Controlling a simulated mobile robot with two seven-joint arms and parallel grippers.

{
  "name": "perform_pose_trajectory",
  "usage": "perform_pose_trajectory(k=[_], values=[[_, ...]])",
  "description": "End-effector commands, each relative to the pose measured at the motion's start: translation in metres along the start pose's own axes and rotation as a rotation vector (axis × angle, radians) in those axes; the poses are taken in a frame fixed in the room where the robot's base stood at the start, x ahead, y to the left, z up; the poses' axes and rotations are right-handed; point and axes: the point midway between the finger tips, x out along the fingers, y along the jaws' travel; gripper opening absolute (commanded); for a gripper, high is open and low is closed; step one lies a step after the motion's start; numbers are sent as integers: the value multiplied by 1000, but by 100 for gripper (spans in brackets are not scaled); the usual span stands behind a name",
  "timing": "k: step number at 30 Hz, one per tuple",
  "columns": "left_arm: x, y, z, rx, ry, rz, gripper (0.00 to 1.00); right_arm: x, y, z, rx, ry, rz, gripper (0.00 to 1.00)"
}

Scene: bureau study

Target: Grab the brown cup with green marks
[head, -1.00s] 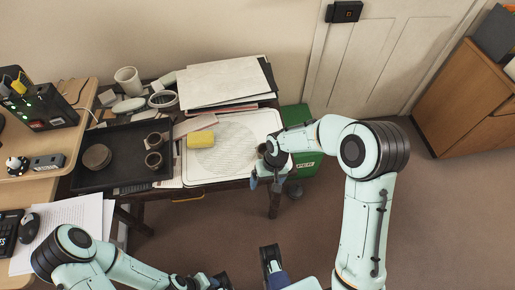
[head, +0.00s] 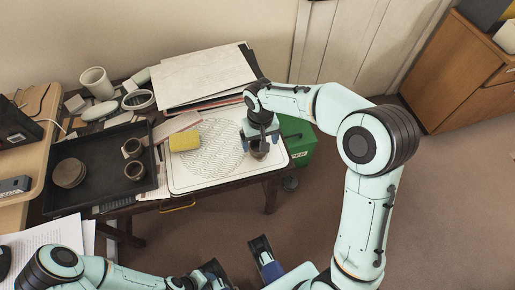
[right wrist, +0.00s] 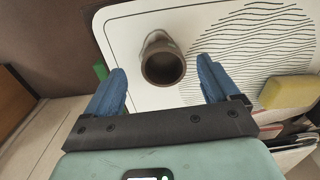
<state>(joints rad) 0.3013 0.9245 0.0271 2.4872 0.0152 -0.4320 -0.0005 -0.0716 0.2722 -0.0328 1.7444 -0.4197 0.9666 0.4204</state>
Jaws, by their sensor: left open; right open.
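The brown cup (right wrist: 163,68) stands on the white patterned board (right wrist: 130,22), its open mouth facing the right wrist camera. A small green mark shows near its rim. In the head view the cup (head: 259,150) is at the board's right end, partly covered by my right gripper (head: 260,133). In the right wrist view my right gripper (right wrist: 163,88) is open, with one blue finger on each side of the cup and a gap to both. My left gripper (head: 240,264) is open and empty, low in the head view, away from the table.
A yellow sponge (head: 185,136) lies on the board. Stacked sheets (head: 205,76) lie behind. A green bin (head: 300,140) stands right of the table.

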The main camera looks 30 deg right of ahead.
Motion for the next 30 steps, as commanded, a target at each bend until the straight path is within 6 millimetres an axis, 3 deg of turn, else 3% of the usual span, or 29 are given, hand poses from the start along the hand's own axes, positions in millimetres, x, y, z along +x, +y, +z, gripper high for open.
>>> perform_pose_trajectory(k=[11,18,19,24,30], values=[[10,-2,-8,0,20,2,43,48,-2,-12,-1,-2,2,88],[9,-2,-9,0,24,2,43,51,-2,-13,-1,1,1,88],[9,-2,-9,0,24,2,43,51,-2,-13,-1,0,1,85],[9,-2,-9,0,24,2,43,50,-2,-13,-1,0,1,31],[9,-2,-9,0,23,2,43,50,-2,-13,0,1,1,30]])
